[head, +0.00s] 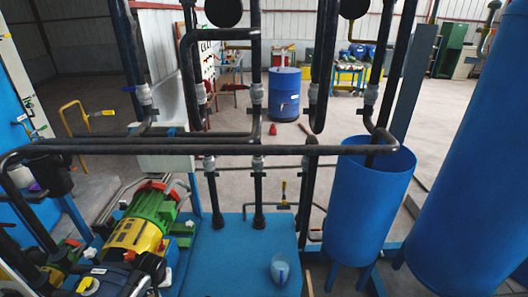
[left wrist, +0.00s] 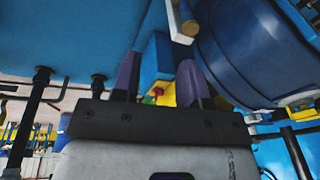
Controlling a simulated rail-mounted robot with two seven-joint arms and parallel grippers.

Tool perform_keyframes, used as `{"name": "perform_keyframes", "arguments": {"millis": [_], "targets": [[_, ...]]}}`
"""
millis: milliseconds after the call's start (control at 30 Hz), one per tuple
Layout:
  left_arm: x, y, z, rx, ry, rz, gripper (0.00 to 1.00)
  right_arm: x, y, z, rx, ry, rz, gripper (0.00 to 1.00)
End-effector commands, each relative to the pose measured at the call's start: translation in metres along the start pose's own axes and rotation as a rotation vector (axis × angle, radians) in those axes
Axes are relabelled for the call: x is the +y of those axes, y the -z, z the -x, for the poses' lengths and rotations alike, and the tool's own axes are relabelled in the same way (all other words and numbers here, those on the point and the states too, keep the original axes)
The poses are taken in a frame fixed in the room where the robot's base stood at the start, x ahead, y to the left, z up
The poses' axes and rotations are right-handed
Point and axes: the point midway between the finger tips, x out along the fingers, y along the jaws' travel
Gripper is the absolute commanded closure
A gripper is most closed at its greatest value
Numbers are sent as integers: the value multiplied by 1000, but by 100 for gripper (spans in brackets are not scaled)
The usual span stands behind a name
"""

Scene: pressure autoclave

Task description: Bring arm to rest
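My left gripper shows large in the left wrist view (left wrist: 158,75). Its two purple fingers stand apart with a gap between them, and I see nothing held in the gap. Behind the fingers are a blue block (left wrist: 155,55) and small yellow, red and green parts. In the head view only a small purple and pale part at the left edge looks like my left gripper (head: 35,187), partly hidden by dark pipes; its fingers cannot be made out there. My right gripper is in neither view.
Dark pipes (head: 230,149) cross the head view close in front. A green and yellow pump (head: 145,225) stands lower left. A blue open tank (head: 365,205) and a larger blue vessel (head: 480,190) stand right.

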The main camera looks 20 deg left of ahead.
Motion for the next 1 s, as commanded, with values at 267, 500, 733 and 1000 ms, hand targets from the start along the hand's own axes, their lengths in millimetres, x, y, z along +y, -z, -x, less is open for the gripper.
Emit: {"name": "perform_keyframes", "arguments": {"millis": [267, 500, 733, 1000], "targets": [[84, -1, 123, 346, -1, -530, 60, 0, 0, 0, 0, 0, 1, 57], [126, -97, 189, 551, -48, -726, 60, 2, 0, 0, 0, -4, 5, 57], [124, -222, 213, 577, -190, -725, 60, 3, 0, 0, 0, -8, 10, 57], [105, -320, 173, 357, -251, -708, 60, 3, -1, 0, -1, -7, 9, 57]]}}
